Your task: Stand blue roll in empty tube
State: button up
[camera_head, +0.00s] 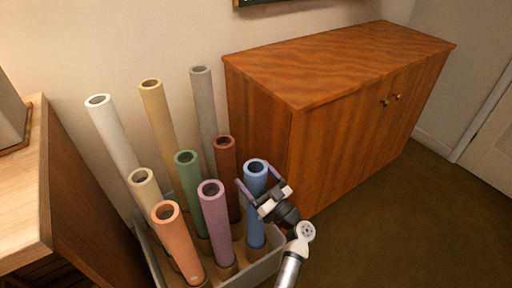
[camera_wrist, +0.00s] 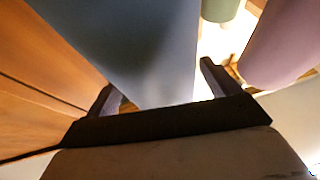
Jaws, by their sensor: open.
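The blue roll (camera_head: 256,210) stands upright at the right side of the grey bin, among several other rolls. It fills the middle of the wrist view (camera_wrist: 140,45). My gripper (camera_head: 258,179) is open near the roll's upper end, with one finger on each side of it. In the wrist view the fingers (camera_wrist: 157,85) flank the roll; whether they touch it I cannot tell. I cannot make out an empty tube.
The grey bin (camera_head: 267,268) also holds a purple roll (camera_head: 214,225), a green roll (camera_head: 192,200), a dark red roll (camera_head: 226,165) and an orange roll (camera_head: 178,245). A wooden cabinet (camera_head: 330,150) stands close on the right. A wooden desk (camera_head: 60,215) is at left.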

notch_tip(320, 180, up, 17)
jog(key=shift+r, duration=0.15)
dwell(0.9)
